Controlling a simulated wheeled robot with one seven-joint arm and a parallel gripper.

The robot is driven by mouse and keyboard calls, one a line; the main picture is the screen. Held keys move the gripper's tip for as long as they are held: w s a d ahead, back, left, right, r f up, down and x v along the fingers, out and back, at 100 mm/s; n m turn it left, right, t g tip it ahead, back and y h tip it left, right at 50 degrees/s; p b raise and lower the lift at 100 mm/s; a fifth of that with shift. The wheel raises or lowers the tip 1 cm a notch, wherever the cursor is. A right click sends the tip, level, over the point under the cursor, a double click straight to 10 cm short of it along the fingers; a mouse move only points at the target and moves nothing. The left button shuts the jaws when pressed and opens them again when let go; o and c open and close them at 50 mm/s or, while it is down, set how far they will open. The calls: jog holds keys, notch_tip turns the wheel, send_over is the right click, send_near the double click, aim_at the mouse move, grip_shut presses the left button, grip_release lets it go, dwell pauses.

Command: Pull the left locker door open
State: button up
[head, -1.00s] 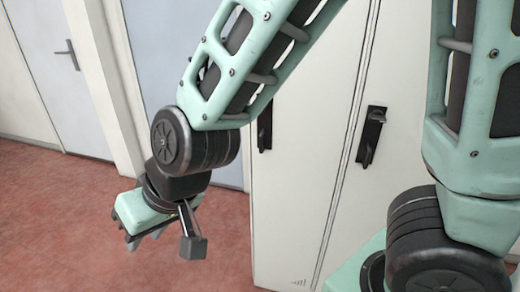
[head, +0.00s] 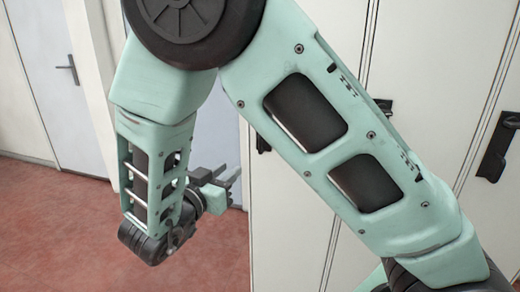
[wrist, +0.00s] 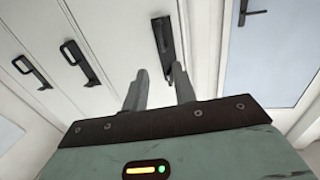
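The left locker door (head: 285,235) is a white panel, seen partly behind my arm in the head view. It looks shut. Its dark handle (head: 262,145) shows just past my arm's edge, and in the wrist view this handle (wrist: 162,38) is just beyond the fingertips, top centre. My gripper (head: 232,178) is to the left of and a little below the handle in the head view, fingers pointing right. In the wrist view its fingers (wrist: 160,72) are apart, with nothing between them. I see no grip on the handle; the exact gap is hard to judge.
More white lockers with dark handles (head: 497,147) stand to the right, partly hidden by my arm. A pale blue door (head: 60,85) with a lever handle is at the far left. The red floor (head: 70,230) is clear at lower left.

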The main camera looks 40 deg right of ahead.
aim_at(259, 145)
jog(key=x, duration=1.7)
jog(key=shift+d, duration=0.1)
jog(key=shift+s, duration=0.1)
grip_shut()
